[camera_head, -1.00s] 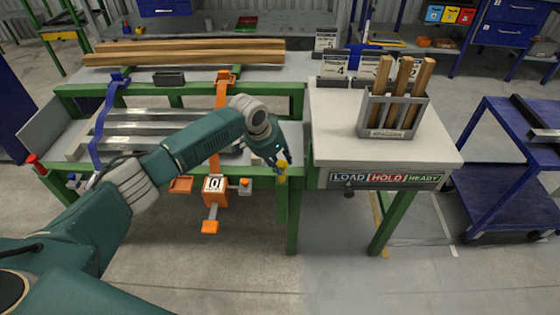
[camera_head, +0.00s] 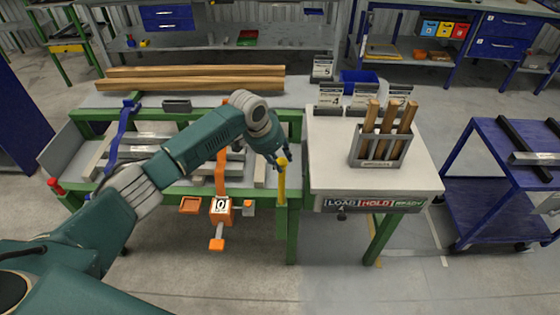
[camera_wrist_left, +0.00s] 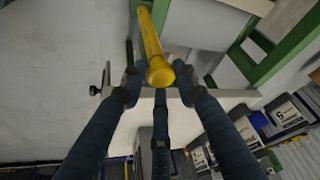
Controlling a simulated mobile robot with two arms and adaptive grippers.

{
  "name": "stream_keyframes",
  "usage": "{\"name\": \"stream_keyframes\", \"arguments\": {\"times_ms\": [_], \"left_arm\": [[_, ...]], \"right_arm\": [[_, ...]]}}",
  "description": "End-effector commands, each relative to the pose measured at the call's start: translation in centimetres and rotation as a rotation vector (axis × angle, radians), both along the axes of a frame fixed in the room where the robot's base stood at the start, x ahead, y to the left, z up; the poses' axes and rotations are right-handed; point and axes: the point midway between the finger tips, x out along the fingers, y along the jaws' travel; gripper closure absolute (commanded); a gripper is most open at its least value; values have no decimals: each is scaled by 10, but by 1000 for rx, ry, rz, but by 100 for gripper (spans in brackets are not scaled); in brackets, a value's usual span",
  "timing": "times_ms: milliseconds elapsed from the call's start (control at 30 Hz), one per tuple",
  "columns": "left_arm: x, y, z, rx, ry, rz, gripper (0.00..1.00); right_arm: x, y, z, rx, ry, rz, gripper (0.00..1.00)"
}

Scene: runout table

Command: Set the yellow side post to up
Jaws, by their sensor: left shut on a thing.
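The yellow side post (camera_head: 281,183) stands upright at the right front end of the green-framed runout table (camera_head: 292,220). A good length of it shows above its green holder. My left gripper (camera_head: 279,160) comes down from the left and is shut on the post at its top. In the left wrist view, the post's round yellow knob (camera_wrist_left: 160,73) sits between my three dark fingers (camera_wrist_left: 158,88). Parts of the finger contact are hidden. My right gripper is not in view.
The white side table (camera_head: 330,150) with a holder of wooden sticks (camera_head: 383,145) and a LOAD/HOLD/READY strip (camera_head: 373,203) stands just right of the post. An orange box marked 0 (camera_head: 221,209) hangs at the table front. A blue cart (camera_head: 470,190) is further right.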

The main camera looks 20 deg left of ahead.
Motion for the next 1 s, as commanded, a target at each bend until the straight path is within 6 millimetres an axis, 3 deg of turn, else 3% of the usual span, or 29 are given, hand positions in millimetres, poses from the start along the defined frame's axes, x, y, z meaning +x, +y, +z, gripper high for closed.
{"name": "stream_keyframes", "arguments": {"times_ms": [33, 300, 800, 833, 900, 1000], "left_arm": [[4, 0, 25, -2, -14, 2, 100], [4, 1, 57, -1, -15, 3, 100], [5, 1, 62, -1, -17, 4, 100], [5, 1, 62, -1, -17, 4, 68], [5, 1, 62, -2, -16, 4, 54], [4, 1, 61, -1, -13, 2, 53]], "right_arm": [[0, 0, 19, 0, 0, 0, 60], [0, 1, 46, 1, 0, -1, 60], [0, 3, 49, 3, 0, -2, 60], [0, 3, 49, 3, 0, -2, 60], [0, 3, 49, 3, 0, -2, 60], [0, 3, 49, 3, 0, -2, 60]]}}
